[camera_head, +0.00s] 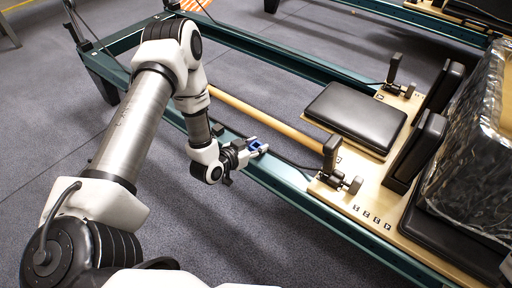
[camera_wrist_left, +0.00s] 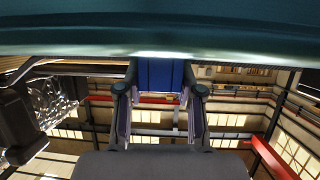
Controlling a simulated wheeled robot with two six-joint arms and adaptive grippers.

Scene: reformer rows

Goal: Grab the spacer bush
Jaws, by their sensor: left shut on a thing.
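The spacer bush (camera_head: 252,143) shows as a small blue piece at the teal rail of the reformer frame. It also shows in the left wrist view as a blue block (camera_wrist_left: 160,75) between the two fingers, just under the teal rail (camera_wrist_left: 90,35). My left gripper (camera_head: 257,148) is shut on it, at the near long rail. The fingers hide part of the bush, and I cannot tell whether it touches the rail. My right gripper is not in view.
The reformer's teal rail (camera_head: 300,190) runs past the gripper. A wooden bar (camera_head: 265,120) lies behind it. A black padded carriage (camera_head: 357,115), wooden boards with black shoulder rests (camera_head: 415,150) and a foil-wrapped load (camera_head: 475,150) stand to the right. Grey floor is clear in front.

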